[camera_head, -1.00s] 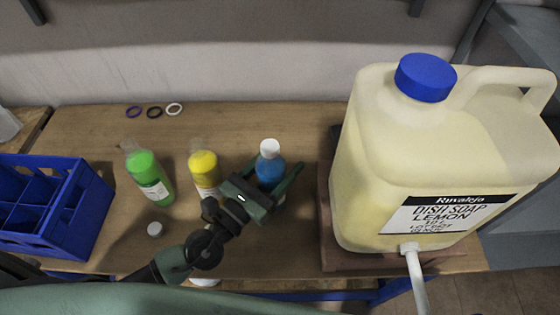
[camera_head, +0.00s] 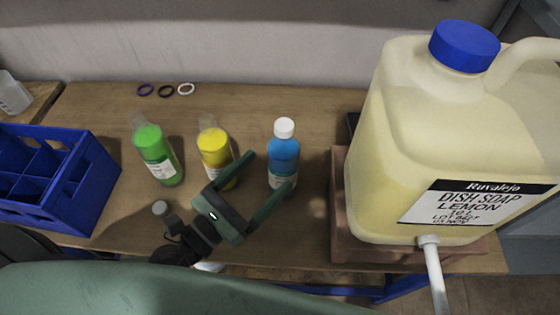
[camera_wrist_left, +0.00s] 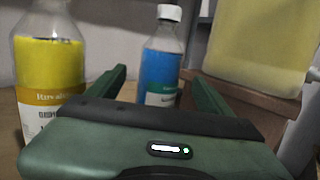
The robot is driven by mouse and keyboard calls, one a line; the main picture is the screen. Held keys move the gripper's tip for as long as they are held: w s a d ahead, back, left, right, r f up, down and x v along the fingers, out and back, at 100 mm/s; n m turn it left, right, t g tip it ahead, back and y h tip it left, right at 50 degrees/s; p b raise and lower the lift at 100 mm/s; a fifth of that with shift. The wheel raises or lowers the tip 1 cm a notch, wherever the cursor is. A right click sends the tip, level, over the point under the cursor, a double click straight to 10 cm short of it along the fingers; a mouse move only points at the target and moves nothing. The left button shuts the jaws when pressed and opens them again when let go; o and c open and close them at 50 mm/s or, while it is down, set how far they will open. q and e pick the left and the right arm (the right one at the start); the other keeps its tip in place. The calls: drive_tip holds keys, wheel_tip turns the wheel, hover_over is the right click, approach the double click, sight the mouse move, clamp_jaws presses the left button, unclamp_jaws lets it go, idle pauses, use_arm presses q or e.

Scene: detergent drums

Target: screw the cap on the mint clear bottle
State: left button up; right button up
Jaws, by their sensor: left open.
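The blue-filled clear bottle (camera_head: 284,160) stands upright on the table with a white cap (camera_head: 284,128) on its neck. It also shows in the wrist view (camera_wrist_left: 160,65), beyond and between my fingers. My left gripper (camera_head: 270,171) is open and empty, just in front of this bottle and apart from it. A green-filled clear bottle (camera_head: 157,157) stands further left. A loose whitish cap (camera_head: 160,208) lies on the table left of my gripper. I cannot read which bottle is mint. My right gripper is out of view.
A yellow-filled bottle (camera_head: 214,148) stands close to my left finger. A blue crate (camera_head: 88,185) is at the left, and a large dish soap drum (camera_head: 400,150) on a brown stand is at the right. Three rings (camera_head: 165,91) lie at the back.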

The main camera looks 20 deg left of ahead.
use_arm(q)
drive_tip(key=shift+v, duration=1.1)
drive_tip(key=shift+s+a, duration=0.15)
drive_tip(key=shift+s, duration=0.1)
drive_tip(key=shift+b+v, duration=0.8)
drive_tip(key=shift+v, duration=3.15)
